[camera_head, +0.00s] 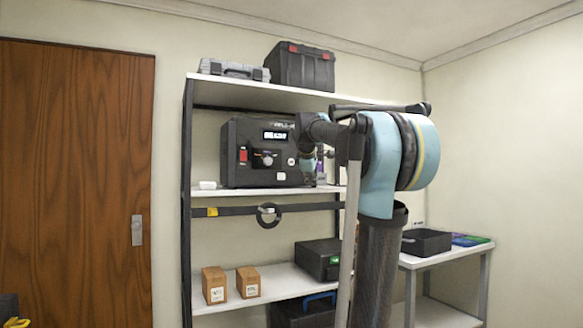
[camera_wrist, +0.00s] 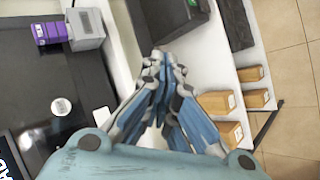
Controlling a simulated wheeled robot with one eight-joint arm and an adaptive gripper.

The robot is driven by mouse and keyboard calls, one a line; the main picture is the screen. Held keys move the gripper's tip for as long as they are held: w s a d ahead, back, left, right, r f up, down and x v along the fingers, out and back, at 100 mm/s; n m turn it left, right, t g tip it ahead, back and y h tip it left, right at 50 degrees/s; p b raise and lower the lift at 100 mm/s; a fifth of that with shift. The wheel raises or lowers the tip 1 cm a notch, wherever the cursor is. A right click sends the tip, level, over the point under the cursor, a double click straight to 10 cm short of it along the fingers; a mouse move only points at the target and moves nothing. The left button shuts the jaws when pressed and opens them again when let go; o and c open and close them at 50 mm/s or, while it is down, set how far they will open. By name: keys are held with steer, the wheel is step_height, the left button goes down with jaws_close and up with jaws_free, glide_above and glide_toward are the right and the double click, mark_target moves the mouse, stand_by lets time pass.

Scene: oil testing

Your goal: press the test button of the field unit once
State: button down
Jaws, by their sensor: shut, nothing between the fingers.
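The field unit (camera_head: 232,150) is a black box on the middle shelf. Its front has a lit display (camera_head: 275,135), a red switch (camera_head: 243,155), a dark knob (camera_head: 264,159) and a pale round button (camera_head: 291,161). In the wrist view, the dark panel (camera_wrist: 45,75) fills the left, with a silvery round button (camera_wrist: 61,106) and part of the display (camera_wrist: 10,158). I cannot read a label on the button. My gripper (camera_wrist: 155,58) is shut and empty. In the head view, my gripper (camera_head: 308,168) is by the unit's right side, with the button to its left.
A grey and purple item (camera_wrist: 82,30) stands beside the unit's right side. A small white object (camera_head: 208,185) lies left of the unit. Brown boxes (camera_head: 214,284) and a black case (camera_head: 318,258) sit on the lower shelf. A side table (camera_head: 450,252) stands at right.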

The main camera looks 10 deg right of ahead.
steer(key=w+a+r+n+t, duration=0.1)
steer(key=w+r+n+t, duration=0.1)
steer(key=w+r, duration=0.6)
steer(key=shift+r+n, duration=0.35)
steer(key=shift+n, duration=0.35)
steer(key=shift+w, duration=0.2)
steer(key=w+a, duration=0.2)
steer(key=w, duration=0.6)
steer(key=shift+a, duration=0.4)
steer(key=shift+w+a, duration=0.25)
steer(key=shift+w, duration=0.55)
stand_by(1.2)
steer(key=shift+s, duration=0.1)
steer(key=shift+s+d, duration=0.25)
steer(key=shift+s, duration=0.45)
steer(key=shift+s+d, duration=0.25)
steer(key=shift+s, duration=0.55)
steer(key=shift+s+d, duration=0.3)
steer(key=shift+s, duration=0.5)
steer(key=shift+s+d, duration=0.25)
steer(key=shift+s, duration=0.55)
